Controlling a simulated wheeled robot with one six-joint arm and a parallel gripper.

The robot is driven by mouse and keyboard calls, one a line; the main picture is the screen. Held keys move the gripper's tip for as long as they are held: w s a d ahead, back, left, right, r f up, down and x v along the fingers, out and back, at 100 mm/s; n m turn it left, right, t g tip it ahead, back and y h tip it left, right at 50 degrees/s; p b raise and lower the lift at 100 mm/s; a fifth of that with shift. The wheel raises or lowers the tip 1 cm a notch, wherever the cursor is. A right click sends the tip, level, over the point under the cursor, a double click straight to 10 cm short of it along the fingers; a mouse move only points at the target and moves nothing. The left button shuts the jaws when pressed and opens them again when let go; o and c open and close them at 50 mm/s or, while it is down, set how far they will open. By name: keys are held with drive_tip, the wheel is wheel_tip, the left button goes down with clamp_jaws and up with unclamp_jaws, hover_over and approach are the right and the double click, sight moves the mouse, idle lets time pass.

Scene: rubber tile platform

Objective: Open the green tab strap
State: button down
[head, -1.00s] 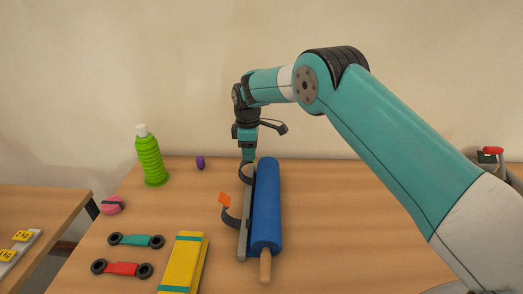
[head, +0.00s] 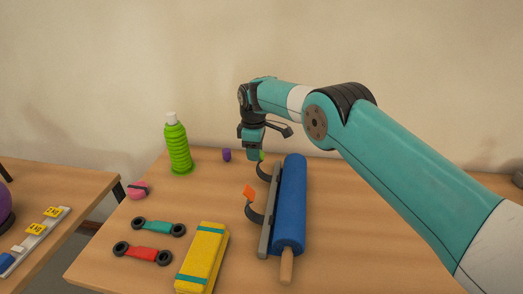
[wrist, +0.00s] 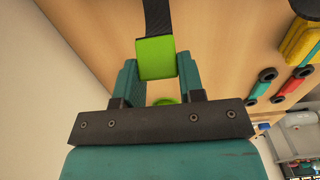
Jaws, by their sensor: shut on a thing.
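My gripper (head: 255,156) is shut on the green tab (wrist: 155,58) at the end of a dark strap. In the wrist view the tab sits between the teal fingertips of the gripper (wrist: 157,70), and the dark strap (wrist: 157,15) runs away from it. In the head view only a bit of the green tab (head: 262,156) shows beside the fingers. Its strap (head: 263,173) curves up from the far end of a grey bar beside the blue roller (head: 292,205). A second strap, with an orange tab (head: 249,192), stands curled up and loose nearer the front.
A green bottle (head: 178,148), purple piece (head: 227,155) and pink ball (head: 138,190) stand left and behind. Teal (head: 158,227) and red (head: 142,254) links and a yellow block (head: 203,257) lie left of the roller. The table right of the roller is clear.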

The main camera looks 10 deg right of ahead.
drive_tip(key=shift+s+a+f, duration=0.3)
drive_tip(key=shift+a+f, duration=0.15)
drive_tip(key=shift+f, duration=0.2)
drive_tip(key=c, duration=0.9)
unclamp_jaws()
drive_tip(key=shift+c, duration=0.2)
drive_tip(key=shift+o, duration=1.1)
drive_tip(key=shift+w+a+f, duration=0.1)
drive_tip(key=shift+w+a, duration=0.05)
drive_tip(key=shift+a, duration=0.1)
wheel_tip(320, 180, up, 18)
drive_tip(key=p, duration=0.3)
drive_tip(key=shift+w+d, duration=0.15)
drive_tip(key=shift+d, duration=0.15)
drive_tip(key=shift+f, duration=0.15)
